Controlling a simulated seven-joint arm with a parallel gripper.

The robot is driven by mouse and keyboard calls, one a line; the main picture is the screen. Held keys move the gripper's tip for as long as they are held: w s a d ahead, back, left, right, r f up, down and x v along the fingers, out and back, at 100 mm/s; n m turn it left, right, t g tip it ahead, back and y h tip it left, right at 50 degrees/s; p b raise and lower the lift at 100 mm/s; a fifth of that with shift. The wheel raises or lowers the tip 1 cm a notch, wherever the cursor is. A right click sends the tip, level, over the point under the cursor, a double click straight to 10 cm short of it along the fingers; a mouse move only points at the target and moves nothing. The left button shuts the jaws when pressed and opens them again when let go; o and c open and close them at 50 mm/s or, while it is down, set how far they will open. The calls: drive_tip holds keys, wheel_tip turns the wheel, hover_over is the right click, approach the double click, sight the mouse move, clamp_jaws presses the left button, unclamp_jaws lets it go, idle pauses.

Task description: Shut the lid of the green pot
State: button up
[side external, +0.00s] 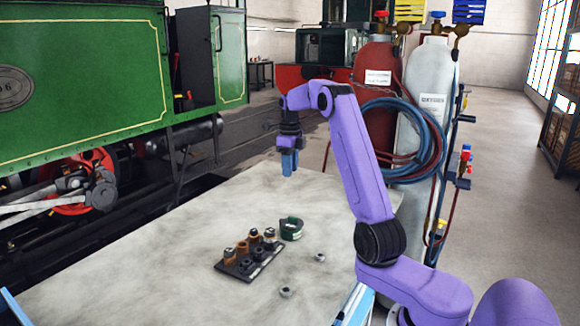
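The small green pot (291,229) stands on the pale work table, just behind and to the right of a dark tray. A pale patch shows in its green side. It is too small in view to tell how its lid stands. My gripper (288,172) has blue fingers that point down. It is above the back part of the table, well behind the pot in the picture and apart from it. Nothing shows hanging from the fingers. The gap between them cannot be made out from here.
The dark tray (229,268) holds several small brown and metallic pieces. Two grey nut-like pieces (285,292) (320,257) lie loose on the table (170,262). The table's left and back areas are clear. Gas cylinders (424,130) with hoses stand behind my arm.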

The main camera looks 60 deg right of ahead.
drive_tip(key=shift+d+f, duration=0.1)
clamp_jaws()
drive_tip(key=s+d+f+n+t+y, duration=0.1)
drive_tip(key=s+d+f+n+y, duration=0.4)
drive_tip(key=d+n, duration=0.5)
drive_tip(key=n, duration=0.3)
approach(299, 223)
drive_tip(key=shift+h, duration=0.4)
drive_tip(key=f, duration=0.1)
drive_tip(key=d+f, duration=0.1)
drive_tip(key=s+f, duration=0.1)
drive_tip(key=f, duration=0.1)
drive_tip(key=shift+d, duration=0.3)
drive_tip(key=a, duration=0.1)
drive_tip(key=w+a, duration=0.1)
drive_tip(key=a, duration=0.1)
drive_tip(key=shift+f, duration=0.15)
drive_tip(key=shift+w+a, duration=0.2)
drive_tip(key=shift+a, duration=0.25)
